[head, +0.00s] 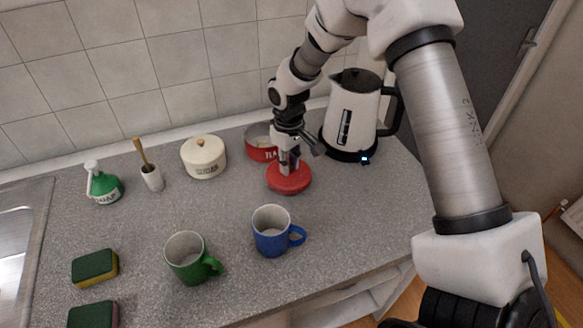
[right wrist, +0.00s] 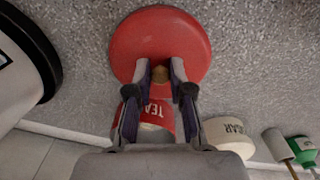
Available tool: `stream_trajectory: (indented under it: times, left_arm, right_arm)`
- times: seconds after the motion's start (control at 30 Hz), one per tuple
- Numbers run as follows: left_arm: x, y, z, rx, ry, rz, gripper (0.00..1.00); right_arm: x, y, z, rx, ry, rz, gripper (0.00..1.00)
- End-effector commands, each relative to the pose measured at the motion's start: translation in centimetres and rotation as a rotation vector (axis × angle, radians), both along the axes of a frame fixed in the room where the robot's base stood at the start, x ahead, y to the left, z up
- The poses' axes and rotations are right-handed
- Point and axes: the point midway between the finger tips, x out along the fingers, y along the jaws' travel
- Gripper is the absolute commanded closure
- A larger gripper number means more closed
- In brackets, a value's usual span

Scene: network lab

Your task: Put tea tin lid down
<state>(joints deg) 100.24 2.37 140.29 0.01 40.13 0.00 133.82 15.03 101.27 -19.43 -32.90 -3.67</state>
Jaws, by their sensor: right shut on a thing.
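The red tea tin lid (head: 289,180) is a round disc with a small knob. My right gripper (head: 290,166) is shut on the lid's knob, and the right wrist view shows the knob between the two fingertips (right wrist: 160,72). The lid (right wrist: 160,35) is over the counter in front of the tin; I cannot tell whether it touches the surface. The red tea tin (head: 259,142) stands open behind it, partly hidden by my right gripper. The tin also shows below the lid in the right wrist view (right wrist: 157,113). My left gripper is not in view.
A white kettle (head: 350,118) stands right of the tin, a cream sugar pot (head: 204,158) left. A blue mug (head: 271,238) and green mug (head: 186,262) stand in front. Sponges (head: 95,267) lie at left. Grey counter (head: 225,210) is clear between mugs and pot.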

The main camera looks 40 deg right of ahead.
Motion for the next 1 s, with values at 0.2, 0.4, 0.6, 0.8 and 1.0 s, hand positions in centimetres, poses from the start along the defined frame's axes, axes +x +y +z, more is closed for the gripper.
stream_trajectory:
  times: [0.2, 0.4, 0.6, 0.8, 1.0]
  left_arm:
    - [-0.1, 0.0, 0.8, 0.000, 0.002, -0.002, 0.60]
    - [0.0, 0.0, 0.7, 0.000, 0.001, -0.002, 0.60]
    - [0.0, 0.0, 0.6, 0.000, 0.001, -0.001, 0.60]
    - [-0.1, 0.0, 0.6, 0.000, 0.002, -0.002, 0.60]
    - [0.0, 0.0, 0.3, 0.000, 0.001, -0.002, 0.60]
  right_arm:
    - [-0.1, -0.1, -3.1, 0.001, 0.002, -0.002, 1.00]
    - [-0.1, 0.0, -3.2, 0.001, 0.000, -0.002, 1.00]
    - [-0.1, 0.0, -3.3, 0.001, 0.000, -0.002, 0.54]
    - [-0.1, 0.0, -3.3, 0.001, 0.000, -0.003, 0.54]
    - [0.0, 0.0, -2.1, 0.002, -0.004, -0.003, 0.54]
